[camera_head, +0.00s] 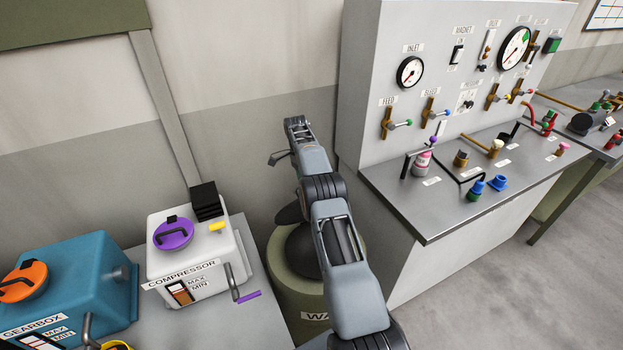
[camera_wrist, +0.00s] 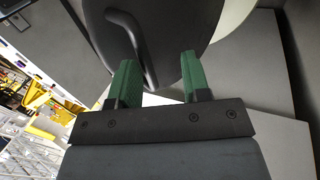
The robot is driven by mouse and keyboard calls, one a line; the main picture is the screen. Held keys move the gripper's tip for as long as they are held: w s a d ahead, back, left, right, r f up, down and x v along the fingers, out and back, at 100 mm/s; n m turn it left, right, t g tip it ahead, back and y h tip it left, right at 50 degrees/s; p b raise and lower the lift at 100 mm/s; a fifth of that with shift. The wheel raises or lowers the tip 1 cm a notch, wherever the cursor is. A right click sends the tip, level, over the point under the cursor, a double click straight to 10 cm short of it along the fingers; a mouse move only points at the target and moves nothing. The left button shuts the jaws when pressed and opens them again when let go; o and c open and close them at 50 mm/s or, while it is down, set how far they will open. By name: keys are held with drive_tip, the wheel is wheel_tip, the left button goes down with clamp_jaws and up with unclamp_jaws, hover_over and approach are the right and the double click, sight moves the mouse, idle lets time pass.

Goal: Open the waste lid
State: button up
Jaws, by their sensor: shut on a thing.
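The waste bin (camera_head: 291,302) is an olive drum with a partly covered label starting "WA", standing between the left bench and the control panel. A dark round shape (camera_head: 303,250) shows inside its rim, and another dark piece (camera_head: 289,213) shows above it, beside my arm. My arm hides much of both, so the lid's angle is hard to tell. In the wrist view the dark round lid (camera_wrist: 178,30) with its curved bar handle (camera_wrist: 128,28) fills the top middle. My gripper (camera_wrist: 158,72), with green fingers, is at the handle and shut on it; the fingertips are partly hidden in the head view.
A white compressor (camera_head: 190,255) and a teal gearbox (camera_head: 75,285) stand on the bench at left. The grey control panel (camera_head: 420,160) with gauges and valves rises close on the right of my arm. The wall is behind the bin. Open floor (camera_head: 500,270) lies at right.

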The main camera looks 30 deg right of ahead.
drive_tip(key=s+a+r+b, duration=0.3)
drive_tip(key=s+r+b, duration=0.5)
drive_tip(key=s+r, duration=0.4)
drive_tip(key=shift+s+a+r, duration=0.4)
drive_tip(key=shift+s, duration=0.4)
